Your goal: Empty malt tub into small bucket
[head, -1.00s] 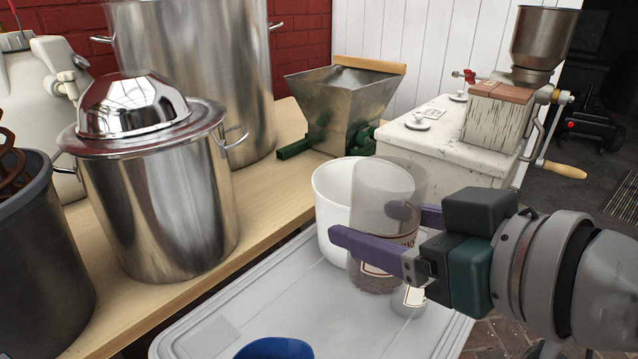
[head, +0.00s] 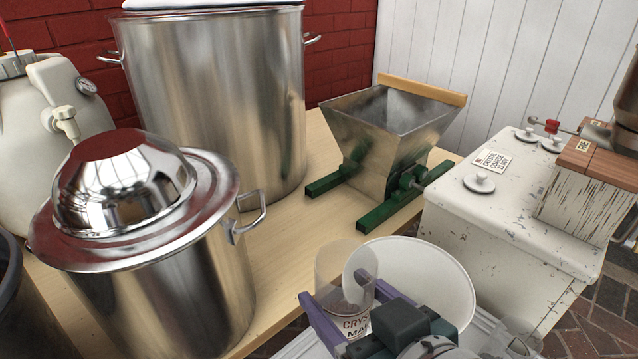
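The malt tub (head: 333,266) is a clear cylinder with a partly readable label and dark grain in its lower part. My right gripper (head: 335,302) has its purple fingers around the tub's sides and holds it upright. The small white bucket (head: 440,268) stands just right of and behind the tub, and the tub overlaps its left rim in the picture. The bucket's inside looks empty where it shows. My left gripper is not in view.
A steel grain mill (head: 385,135) on green feet stands on the wooden table (head: 285,240) behind the bucket. A lidded steel pot (head: 170,290) and a large kettle (head: 215,100) stand at left. A white chest (head: 510,215) stands at right.

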